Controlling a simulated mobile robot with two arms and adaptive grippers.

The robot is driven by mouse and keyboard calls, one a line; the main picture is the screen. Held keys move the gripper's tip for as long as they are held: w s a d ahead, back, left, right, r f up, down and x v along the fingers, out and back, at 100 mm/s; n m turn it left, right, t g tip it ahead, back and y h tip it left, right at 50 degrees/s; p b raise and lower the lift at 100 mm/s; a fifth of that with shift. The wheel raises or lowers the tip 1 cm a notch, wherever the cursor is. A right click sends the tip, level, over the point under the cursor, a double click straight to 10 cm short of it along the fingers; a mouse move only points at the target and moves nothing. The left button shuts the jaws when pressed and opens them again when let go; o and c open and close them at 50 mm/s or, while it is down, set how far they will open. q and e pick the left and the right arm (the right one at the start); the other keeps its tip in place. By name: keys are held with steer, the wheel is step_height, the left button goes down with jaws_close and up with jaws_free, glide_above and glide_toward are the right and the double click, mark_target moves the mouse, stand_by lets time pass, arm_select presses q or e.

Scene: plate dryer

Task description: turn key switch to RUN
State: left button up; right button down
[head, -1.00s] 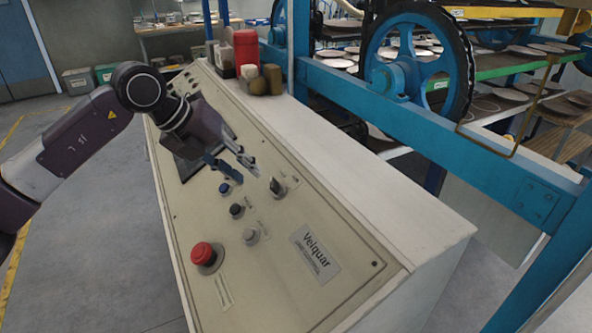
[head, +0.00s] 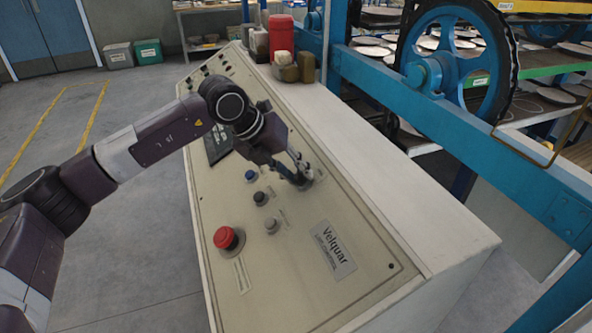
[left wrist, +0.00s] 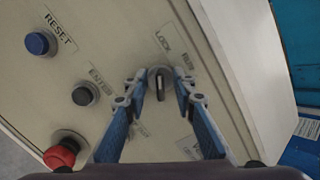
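The key switch (left wrist: 160,92) is a dark knob with a pale mark on the sloping control panel (head: 290,285). In the left wrist view its grip runs nearly straight up and down, below the LOCK and RUN labels; I cannot tell which one it points at. My left gripper (left wrist: 160,80) is open, with one blue-grey finger on each side of the knob and gaps showing between. In the head view the left gripper (head: 302,178) is at the panel and mostly hides the switch. My right gripper is not in view.
Beside the switch are a blue RESET button (left wrist: 37,43), a black ENTER button (left wrist: 84,94) and a red mushroom button (head: 228,239). A red canister (head: 281,36) stands on the console's far end. A blue frame with a wheel (head: 458,70) stands at right.

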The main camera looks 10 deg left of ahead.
arm_select(q)
steer(key=c, duration=0.6)
jaws_close()
steer(key=shift+f, duration=0.1)
steer(key=m+b, duration=0.3)
steer(key=shift+d+f+b, duration=0.1)
steer(key=shift+f+b, duration=0.05)
steer(key=shift+b, duration=0.2)
steer(key=m+b, duration=0.3)
steer(key=m, duration=0.1)
steer(key=shift+m+h, duration=0.4)
steer(key=shift+s+d+r+m+g+b, duration=0.1)
steer(key=shift+m+g+b, duration=0.2)
steer(key=shift+m, duration=0.75)
steer(key=shift+r+m+g+b, duration=0.1)
steer(key=shift+m+b, duration=0.25)
steer(key=shift+m, duration=0.7)
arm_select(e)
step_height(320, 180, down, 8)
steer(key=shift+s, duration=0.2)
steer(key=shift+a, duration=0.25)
arm_select(q)
steer(key=o, duration=0.6)
jaws_free()
